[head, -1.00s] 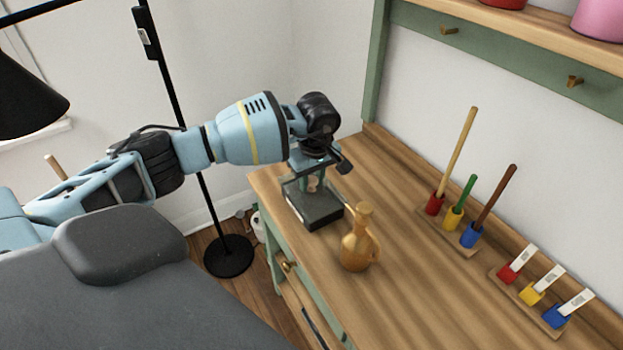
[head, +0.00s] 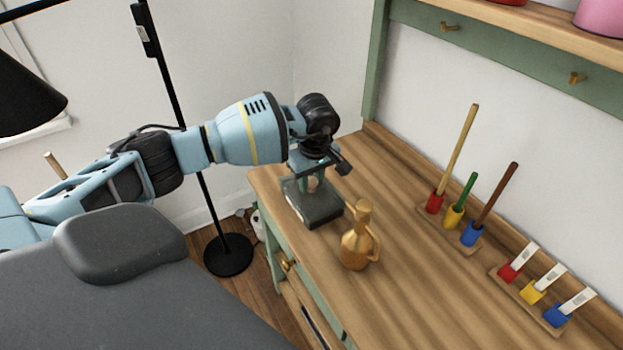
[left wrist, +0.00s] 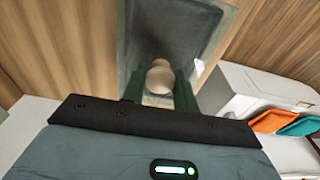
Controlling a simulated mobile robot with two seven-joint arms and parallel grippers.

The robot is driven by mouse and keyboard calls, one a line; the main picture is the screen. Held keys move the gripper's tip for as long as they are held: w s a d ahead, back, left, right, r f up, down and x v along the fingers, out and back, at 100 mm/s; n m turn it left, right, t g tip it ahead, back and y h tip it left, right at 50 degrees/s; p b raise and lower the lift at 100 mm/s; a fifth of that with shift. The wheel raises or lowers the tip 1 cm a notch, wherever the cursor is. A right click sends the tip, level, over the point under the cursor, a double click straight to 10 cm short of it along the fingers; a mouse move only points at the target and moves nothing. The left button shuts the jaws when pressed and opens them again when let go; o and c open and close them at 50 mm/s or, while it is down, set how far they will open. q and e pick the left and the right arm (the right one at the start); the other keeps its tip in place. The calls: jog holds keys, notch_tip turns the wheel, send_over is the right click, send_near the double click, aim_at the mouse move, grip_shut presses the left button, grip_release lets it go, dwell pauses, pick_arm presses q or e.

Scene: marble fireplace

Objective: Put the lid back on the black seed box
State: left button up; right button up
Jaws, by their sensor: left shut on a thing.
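The black seed box (head: 325,219) stands on the wooden worktop near its left end. My left gripper (head: 314,184) is directly above it, fingers pointing down. In the left wrist view the gripper (left wrist: 158,88) is shut on a round, pale wooden knob (left wrist: 159,76). The knob is on the dark, flat lid (left wrist: 185,25) under the fingers. In the head view the lid (head: 321,207) lies over the box top and looks level. I cannot tell whether it is fully seated. The fingers hide its far part. My right gripper is not in view.
A golden jug (head: 358,248) stands close to the box at the front right. Racks with coloured brushes (head: 455,216) and white-tagged holders (head: 535,290) stand further right. A black floor lamp (head: 228,254) stands left of the worktop. The worktop's middle is clear.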

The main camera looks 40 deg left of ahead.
pick_arm(q)
jog(key=shift+f, duration=0.25)
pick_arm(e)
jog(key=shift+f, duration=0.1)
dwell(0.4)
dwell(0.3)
pick_arm(q)
jog(key=o, duration=1.5)
jog(key=shift+o, duration=0.2)
jog(key=shift+r+p, duration=1.5)
jog(key=shift+r, duration=2.05)
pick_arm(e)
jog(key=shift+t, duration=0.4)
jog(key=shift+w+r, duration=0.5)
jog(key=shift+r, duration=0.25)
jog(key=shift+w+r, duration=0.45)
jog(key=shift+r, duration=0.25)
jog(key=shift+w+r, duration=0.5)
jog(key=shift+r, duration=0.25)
pick_arm(q)
grip_shut()
